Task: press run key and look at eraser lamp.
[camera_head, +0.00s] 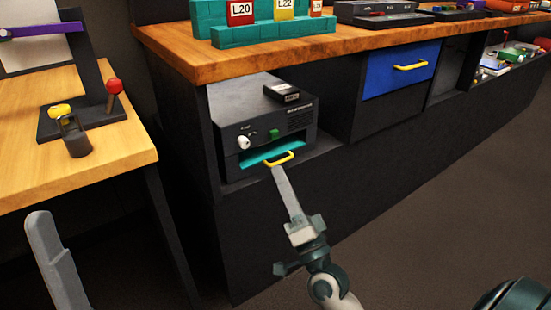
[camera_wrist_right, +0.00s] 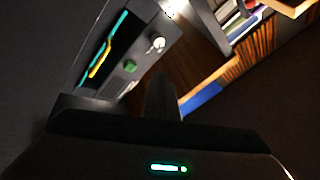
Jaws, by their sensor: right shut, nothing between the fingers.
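The eraser (camera_head: 262,118) is a dark box in the left bay under the bench. Its front has a green key (camera_head: 274,134), a white knob (camera_head: 243,142) and a teal drawer (camera_head: 258,152) with a yellow handle (camera_head: 278,159). My right gripper (camera_head: 278,170) is shut and empty, its tip overlapping the view just below the handle; contact cannot be told. In the right wrist view the green key (camera_wrist_right: 130,66) and white knob (camera_wrist_right: 157,44) lie ahead of the dark fingers (camera_wrist_right: 162,95). I cannot make out the lamp's state. A grey finger of my left gripper (camera_head: 52,255) shows at lower left.
A small labelled black box (camera_head: 282,93) lies on the eraser. A blue drawer (camera_head: 400,70) is to its right. The wooden benchtop (camera_head: 215,66) overhangs the bay. A side table (camera_head: 100,150) with a lever stand (camera_head: 82,120) is at left.

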